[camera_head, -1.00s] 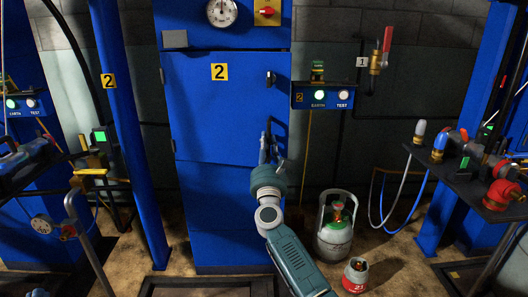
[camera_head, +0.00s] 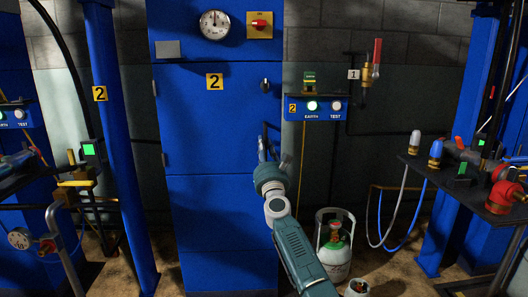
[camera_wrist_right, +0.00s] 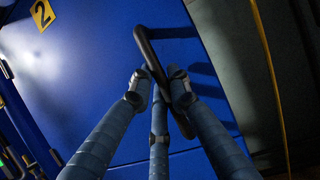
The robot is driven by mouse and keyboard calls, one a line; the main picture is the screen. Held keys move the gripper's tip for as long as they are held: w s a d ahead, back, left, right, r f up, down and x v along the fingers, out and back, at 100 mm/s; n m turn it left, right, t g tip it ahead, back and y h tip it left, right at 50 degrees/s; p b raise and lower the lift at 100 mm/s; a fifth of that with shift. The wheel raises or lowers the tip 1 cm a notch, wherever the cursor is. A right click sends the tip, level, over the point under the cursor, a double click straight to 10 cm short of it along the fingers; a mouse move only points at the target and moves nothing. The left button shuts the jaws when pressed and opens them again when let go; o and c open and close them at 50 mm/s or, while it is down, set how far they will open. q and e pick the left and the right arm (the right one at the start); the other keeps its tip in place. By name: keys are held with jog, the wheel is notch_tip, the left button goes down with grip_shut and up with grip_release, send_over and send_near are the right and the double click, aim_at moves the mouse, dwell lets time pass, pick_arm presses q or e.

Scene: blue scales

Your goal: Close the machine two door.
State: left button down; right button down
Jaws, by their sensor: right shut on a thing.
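The machine two door (camera_head: 205,125) is a blue panel with a yellow "2" label (camera_head: 215,82). In the head view it looks flush with the blue cabinet, its lower edge nearly level. A dark bar handle (camera_wrist_right: 144,45) stands on its right side. My right gripper (camera_head: 264,148) is at the handle, low on the door's right edge. In the right wrist view its fingers (camera_wrist_right: 160,82) are closed around the handle's lower part. The fingers partly hide the handle. My left gripper is not in view.
A small black latch knob (camera_head: 265,84) sits above the handle. A control box (camera_head: 315,107) with lit buttons is right of the cabinet. A gas cylinder (camera_head: 335,245) stands on the floor at right. A shelf with fittings (camera_head: 450,185) is at far right.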

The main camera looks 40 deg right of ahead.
jog(key=shift+d+r, duration=0.1)
jog(key=shift+r, duration=0.1)
jog(key=c, duration=1.9)
grip_release()
jog(key=shift+o, duration=1.3)
jog(key=shift+w+f, duration=0.15)
jog(key=shift+w, duration=0.05)
jog(key=v, duration=1.2)
